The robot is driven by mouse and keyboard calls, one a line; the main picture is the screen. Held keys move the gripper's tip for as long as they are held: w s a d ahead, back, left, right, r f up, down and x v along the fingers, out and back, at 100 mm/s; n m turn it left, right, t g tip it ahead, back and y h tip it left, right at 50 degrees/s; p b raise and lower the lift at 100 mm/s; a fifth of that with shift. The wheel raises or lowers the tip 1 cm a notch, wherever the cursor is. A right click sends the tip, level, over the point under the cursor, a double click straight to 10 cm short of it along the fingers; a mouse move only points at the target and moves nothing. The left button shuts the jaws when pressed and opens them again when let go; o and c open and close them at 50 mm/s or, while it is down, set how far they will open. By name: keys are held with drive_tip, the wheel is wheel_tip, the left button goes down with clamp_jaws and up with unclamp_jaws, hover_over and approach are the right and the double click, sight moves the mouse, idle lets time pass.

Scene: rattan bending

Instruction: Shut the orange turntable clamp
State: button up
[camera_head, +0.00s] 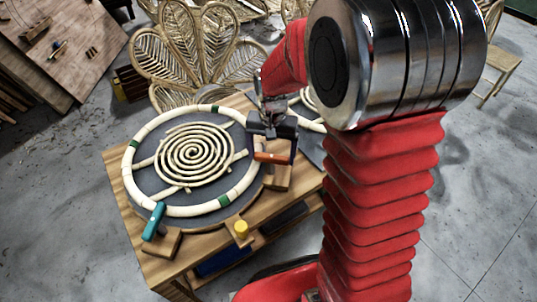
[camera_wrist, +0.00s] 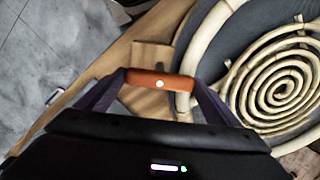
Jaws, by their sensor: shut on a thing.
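The orange clamp (camera_head: 272,157) is at the right edge of the turntable, by a small wooden block. My gripper (camera_head: 274,150) is above it, with its fingers on the clamp's orange handle. In the wrist view, the orange handle (camera_wrist: 161,80) lies across between the two dark fingertips of my gripper (camera_wrist: 160,84), which are shut on it. The dark round turntable (camera_head: 182,205) carries a pale rattan ring (camera_head: 131,150) with a rattan spiral (camera_head: 193,152) inside. The clamp's jaw and its contact with the ring are hidden.
A teal clamp (camera_head: 154,221) sits at the front left of the turntable. A yellow knob (camera_head: 241,228) stands at the front edge of the wooden workbench (camera_head: 121,193). A large woven rattan chair back (camera_head: 190,55) rises behind the bench.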

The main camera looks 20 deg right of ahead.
drive_tip(key=o, duration=0.8)
drive_tip(key=shift+s+d+f, duration=0.15)
drive_tip(key=shift+s+d, duration=0.05)
drive_tip(key=shift+s, duration=0.05)
drive_tip(key=shift+c, duration=0.2)
drive_tip(key=shift+o, duration=0.8)
drive_tip(key=shift+w+a, duration=0.1)
wheel_tip(320, 180, up, 14)
drive_tip(key=shift+f, duration=0.1)
